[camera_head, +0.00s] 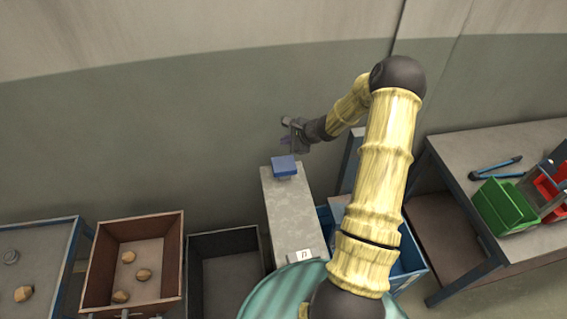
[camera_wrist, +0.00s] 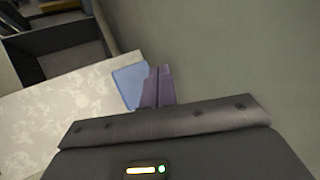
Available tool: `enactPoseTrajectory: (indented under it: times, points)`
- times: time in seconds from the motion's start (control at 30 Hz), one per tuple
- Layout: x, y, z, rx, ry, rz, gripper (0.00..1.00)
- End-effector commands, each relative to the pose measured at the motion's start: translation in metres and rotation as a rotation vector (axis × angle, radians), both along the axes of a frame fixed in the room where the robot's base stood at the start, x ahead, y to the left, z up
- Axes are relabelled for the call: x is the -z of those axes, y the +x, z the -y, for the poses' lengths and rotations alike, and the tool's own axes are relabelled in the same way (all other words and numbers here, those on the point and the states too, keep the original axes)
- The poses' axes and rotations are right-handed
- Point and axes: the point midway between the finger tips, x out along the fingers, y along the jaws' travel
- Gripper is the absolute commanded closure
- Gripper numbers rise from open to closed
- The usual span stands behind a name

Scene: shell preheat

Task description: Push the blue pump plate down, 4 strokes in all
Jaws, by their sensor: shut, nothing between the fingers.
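The blue pump plate (camera_head: 285,165) sits at the far end of a long grey block (camera_head: 291,212), raised a little above its top. In the wrist view the blue plate (camera_wrist: 128,84) shows just left of my fingers, which hide part of it. My gripper (camera_head: 285,141) is just beyond and above the plate in the head view, with its purple fingers together and nothing between them. In the wrist view the shut fingers of my gripper (camera_wrist: 158,84) overlap the plate's right edge. I cannot tell whether they touch it.
A small white label (camera_head: 304,256) is on the block's near end. Left are a dark empty bin (camera_head: 225,234) and a brown bin (camera_head: 134,216) with several tan lumps. Right is a table (camera_head: 500,140) with green and red bins. A wall stands behind the block.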

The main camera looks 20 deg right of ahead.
Motion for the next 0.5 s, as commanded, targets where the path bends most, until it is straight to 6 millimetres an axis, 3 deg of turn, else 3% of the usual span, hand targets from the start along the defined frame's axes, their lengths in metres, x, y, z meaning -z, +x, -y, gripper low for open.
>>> enactPoseTrajectory:
  times: [0.27, 0.5]
  points:
    - [0.006, -0.001, 0.0, -0.001, -0.001, -0.002, 1.0]
    - [0.032, -0.001, -0.001, -0.002, 0.0, -0.003, 1.0]
